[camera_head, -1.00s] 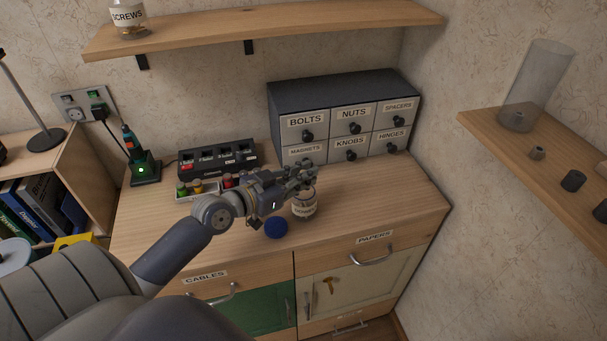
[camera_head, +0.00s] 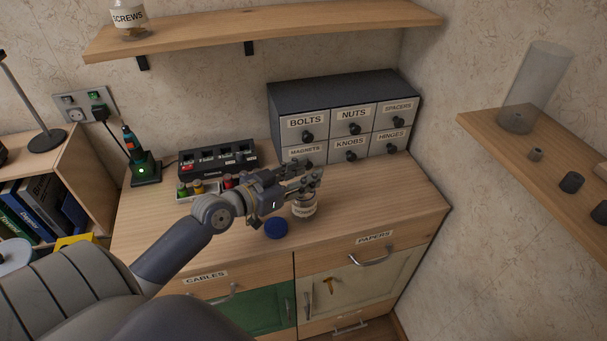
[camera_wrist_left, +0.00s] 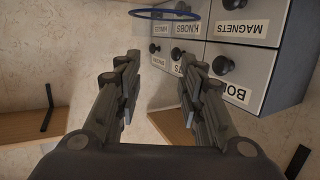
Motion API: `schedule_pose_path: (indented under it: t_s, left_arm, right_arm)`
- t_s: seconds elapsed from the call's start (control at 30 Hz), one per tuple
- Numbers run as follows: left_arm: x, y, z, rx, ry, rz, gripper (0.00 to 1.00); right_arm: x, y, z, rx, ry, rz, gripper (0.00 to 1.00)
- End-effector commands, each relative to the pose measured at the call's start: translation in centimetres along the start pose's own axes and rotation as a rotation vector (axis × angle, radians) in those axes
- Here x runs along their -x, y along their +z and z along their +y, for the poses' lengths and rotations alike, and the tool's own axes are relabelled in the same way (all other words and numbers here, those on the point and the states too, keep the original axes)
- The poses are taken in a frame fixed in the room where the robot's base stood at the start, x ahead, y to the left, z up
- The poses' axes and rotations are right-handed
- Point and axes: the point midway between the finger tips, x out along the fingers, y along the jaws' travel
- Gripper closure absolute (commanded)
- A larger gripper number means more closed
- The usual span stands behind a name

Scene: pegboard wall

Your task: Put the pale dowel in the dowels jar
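A small glass jar (camera_head: 304,208) with a pale label stands on the wooden cabinet top. The label is too small and partly covered to read. My left gripper (camera_head: 317,174) is just above the jar, its fingers overlapping the mouth in the head view. In the left wrist view, the left gripper (camera_wrist_left: 160,75) has its two fingers apart with nothing between them. A thin blue ring (camera_wrist_left: 165,15) crosses the top of that view, probably the jar's rim. I cannot make out the pale dowel in either view. My right gripper is not in view.
A round blue lid (camera_head: 276,228) lies left of the jar. Behind stands a labelled drawer unit (camera_head: 340,92). A black charger (camera_head: 218,156) and a tray of small coloured items (camera_head: 196,190) are left. The cabinet top is clear right of the jar.

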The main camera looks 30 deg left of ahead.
Motion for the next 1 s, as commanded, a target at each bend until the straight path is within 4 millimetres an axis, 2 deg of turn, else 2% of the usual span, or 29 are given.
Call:
schedule_pose_path:
  t_s: [0.03,0.4,1.0]
  left_arm:
    - [0.2,-1.0,0.0,-0.002,0.000,0.001,0.64]
    - [1.3,-6.4,0.0,-0.001,0.001,0.000,0.64]
    - [1.4,-6.0,0.5,0.000,0.006,-0.013,0.64]
  right_arm:
    - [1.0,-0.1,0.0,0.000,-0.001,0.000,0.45]
    - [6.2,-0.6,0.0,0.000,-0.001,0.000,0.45]
    - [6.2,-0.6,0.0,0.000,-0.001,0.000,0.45]
